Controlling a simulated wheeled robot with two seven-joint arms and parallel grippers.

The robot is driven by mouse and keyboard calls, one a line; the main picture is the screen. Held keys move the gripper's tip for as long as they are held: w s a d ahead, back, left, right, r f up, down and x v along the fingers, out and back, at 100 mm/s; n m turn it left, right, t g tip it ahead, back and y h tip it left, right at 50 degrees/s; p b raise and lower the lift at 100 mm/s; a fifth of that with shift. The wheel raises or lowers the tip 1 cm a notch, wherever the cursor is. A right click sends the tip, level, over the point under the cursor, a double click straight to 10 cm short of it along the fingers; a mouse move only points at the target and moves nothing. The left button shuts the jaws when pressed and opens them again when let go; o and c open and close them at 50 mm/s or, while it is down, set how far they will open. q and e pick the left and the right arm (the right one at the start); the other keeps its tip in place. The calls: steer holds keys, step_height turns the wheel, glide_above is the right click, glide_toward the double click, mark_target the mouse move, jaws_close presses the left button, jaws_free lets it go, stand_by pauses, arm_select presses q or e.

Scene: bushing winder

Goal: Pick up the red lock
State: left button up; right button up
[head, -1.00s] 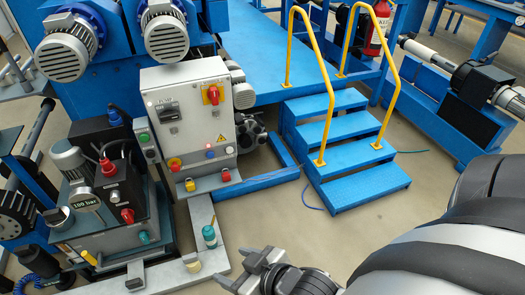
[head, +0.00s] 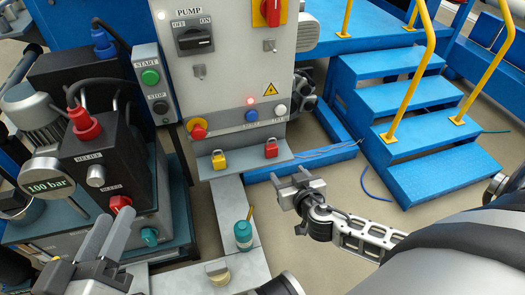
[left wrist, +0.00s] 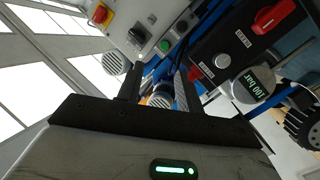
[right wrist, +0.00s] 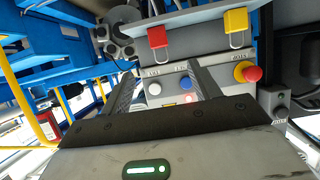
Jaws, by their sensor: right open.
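The red lock (head: 271,150) stands on the grey ledge (head: 240,166) under the control panel, at its right end. It also shows upper middle in the right wrist view (right wrist: 158,37). A yellow lock (head: 219,160) stands to its left on the same ledge. My right gripper (head: 290,182) is open and empty, below and slightly right of the red lock, apart from it. In the right wrist view the lock lies beyond the fingers (right wrist: 163,82). My left gripper (head: 115,216) is open and empty before the hydraulic unit, far left of the lock.
The control panel (head: 225,75) with knobs and buttons rises behind the ledge. A teal bottle (head: 243,235) stands on the grey beam below. The hydraulic unit (head: 105,160) is at left. Blue steps (head: 405,130) with yellow rails are at right.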

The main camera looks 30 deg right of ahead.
steer(key=b, duration=0.3)
glide_toward(272, 154)
steer(key=w, duration=0.3)
steer(key=shift+w+d+f, duration=0.4)
steer(key=shift+w+f, duration=0.05)
steer(key=shift+w, duration=0.05)
steer(key=shift+w+d+f+b, duration=0.1)
steer(key=shift+w+f+b, duration=0.15)
steer(key=shift+b, duration=0.1)
steer(key=b+x, duration=0.2)
steer(key=x, duration=0.1)
steer(key=shift+w+d+f, duration=0.1)
steer(key=shift+f, duration=0.4)
steer(key=shift+w+d+f, duration=0.1)
steer(key=shift+w, duration=0.4)
arm_select(q)
step_height(272, 154, up, 10)
steer(key=m+t+h, duration=0.4)
steer(key=m+h, duration=0.2)
steer(key=m, duration=0.4)
steer(key=shift+w+a+r+t+h, duration=0.25)
steer(key=shift+w+a+t+h, duration=0.05)
steer(key=shift+w+a+t, duration=0.1)
arm_select(e)
steer(key=c, duration=1.1)
